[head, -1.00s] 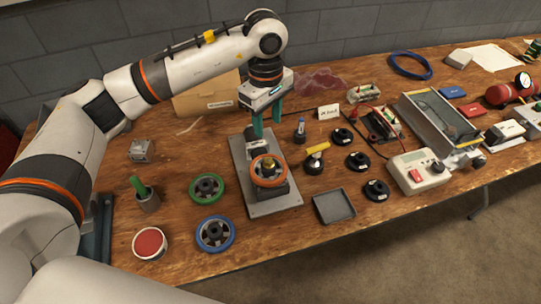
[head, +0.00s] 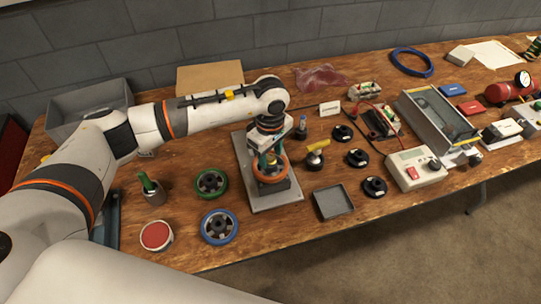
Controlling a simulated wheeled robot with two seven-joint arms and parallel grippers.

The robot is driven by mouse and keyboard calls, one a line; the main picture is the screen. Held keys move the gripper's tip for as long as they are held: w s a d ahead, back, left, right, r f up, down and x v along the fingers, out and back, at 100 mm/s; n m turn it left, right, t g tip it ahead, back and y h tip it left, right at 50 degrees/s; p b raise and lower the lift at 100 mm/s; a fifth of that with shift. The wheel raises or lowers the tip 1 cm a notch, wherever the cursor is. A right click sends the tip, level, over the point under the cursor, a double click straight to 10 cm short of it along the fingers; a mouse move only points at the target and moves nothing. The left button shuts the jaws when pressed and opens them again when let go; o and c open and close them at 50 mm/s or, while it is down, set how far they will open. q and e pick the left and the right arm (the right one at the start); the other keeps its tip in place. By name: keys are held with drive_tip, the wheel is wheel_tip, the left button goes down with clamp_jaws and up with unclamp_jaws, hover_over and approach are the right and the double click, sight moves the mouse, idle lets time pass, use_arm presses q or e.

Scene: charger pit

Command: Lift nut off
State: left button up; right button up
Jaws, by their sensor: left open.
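A brass-coloured nut (head: 271,158) shows at the centre of an orange-rimmed wheel (head: 283,175). The wheel sits on a fixture on a grey metal plate (head: 266,201) in the middle of the bench. My left gripper (head: 265,161) points down over the wheel, its teal fingers on either side of the nut area. It is open. The arm and gripper body hide the back of the fixture, and I cannot tell whether the fingers touch the nut. My right gripper is not in view.
Green (head: 211,183) and blue (head: 219,227) wheels lie left of the plate. A grey tray (head: 333,202) lies to its right, with several black knobs behind it. A red-topped tin (head: 156,236) and a cup with a green handle (head: 153,192) stand further left. A grey bin (head: 92,105) is at the back left.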

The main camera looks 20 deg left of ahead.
use_arm(q)
drive_tip(key=c, duration=1)
wheel_tip(320, 180, up, 10)
drive_tip(key=b, duration=0.2)
